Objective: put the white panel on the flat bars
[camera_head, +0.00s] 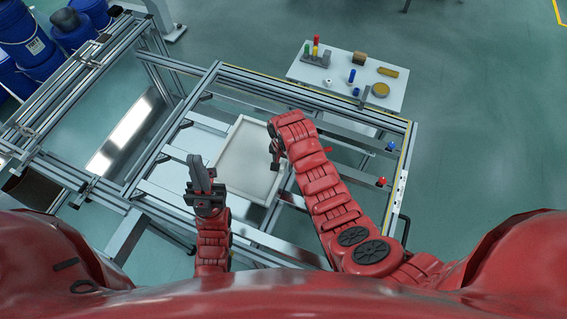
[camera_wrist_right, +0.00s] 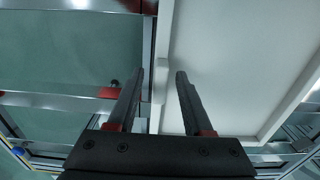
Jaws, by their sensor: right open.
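The white panel (camera_head: 240,165), a shallow tray-like sheet with a raised rim, lies tilted across the metal frame in the head view. In the right wrist view the panel (camera_wrist_right: 225,60) fills the right side. My right gripper (camera_wrist_right: 160,73) is open, with one finger on each side of the panel's rim; contact cannot be told. In the head view this gripper (camera_head: 275,158) is at the panel's right edge, partly hidden by its arm. My left gripper (camera_head: 198,162) is left of the panel, apparently empty; its opening is unclear. Flat bars (camera_head: 160,195) cross the frame beside the panel.
The metal frame (camera_head: 215,75) surrounds the panel, with red and blue knobs on its right side. A white side table (camera_head: 340,65) with small parts stands behind. Blue drums (camera_head: 25,40) stand at far left. Open floor lies at right.

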